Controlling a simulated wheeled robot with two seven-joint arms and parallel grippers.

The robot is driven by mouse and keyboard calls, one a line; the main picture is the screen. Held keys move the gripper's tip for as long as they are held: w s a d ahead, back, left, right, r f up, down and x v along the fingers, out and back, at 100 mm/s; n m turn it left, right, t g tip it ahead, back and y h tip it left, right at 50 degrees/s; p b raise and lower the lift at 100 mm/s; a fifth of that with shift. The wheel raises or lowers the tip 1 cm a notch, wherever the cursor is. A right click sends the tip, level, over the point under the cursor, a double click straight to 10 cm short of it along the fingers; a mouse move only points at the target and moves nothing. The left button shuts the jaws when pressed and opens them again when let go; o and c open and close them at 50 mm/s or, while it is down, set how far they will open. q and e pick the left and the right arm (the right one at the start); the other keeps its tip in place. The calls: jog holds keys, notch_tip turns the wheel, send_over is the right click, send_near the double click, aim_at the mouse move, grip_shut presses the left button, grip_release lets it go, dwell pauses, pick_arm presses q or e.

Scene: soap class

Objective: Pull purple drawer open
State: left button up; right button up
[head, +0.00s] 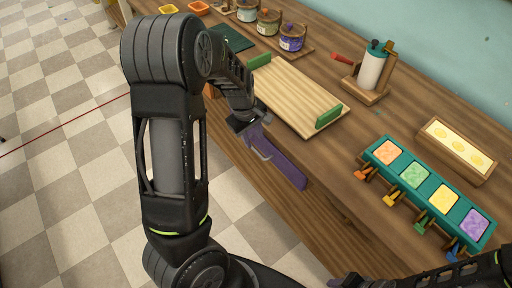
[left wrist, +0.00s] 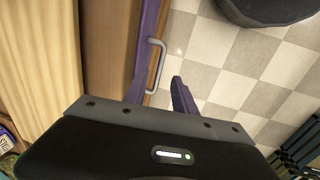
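The purple drawer front (head: 284,168) is set in the front side of the wooden bench, below the tray, and looks flush or nearly flush. It also shows in the left wrist view (left wrist: 149,22), with its grey bar handle (left wrist: 157,65). My left gripper (head: 250,128) is at the left part of the drawer front. Its two fingers (left wrist: 158,92) are apart, with the handle's near end between them in the picture; I cannot tell whether they touch it. My right gripper (head: 348,282) is only partly in view at the bottom edge, and its fingers are unclear.
On the bench, a light wooden tray with green handles (head: 296,92) lies above the drawer. A teal rack with coloured soap blocks (head: 430,188), a soap mould (head: 458,150), a white dispenser (head: 372,70) and jars (head: 268,22) stand around. The tiled floor (head: 60,190) at left is clear.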

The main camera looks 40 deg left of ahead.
aim_at(257, 151)
pick_arm(q)
jog(key=f, duration=0.4)
jog(key=w+f, duration=0.1)
jog(key=f, duration=0.1)
jog(key=shift+w+d+f, duration=0.1)
jog(key=shift+d+f, duration=0.05)
jog(key=shift+f, duration=0.2)
jog(key=shift+c, duration=0.5)
grip_shut()
dwell(0.6)
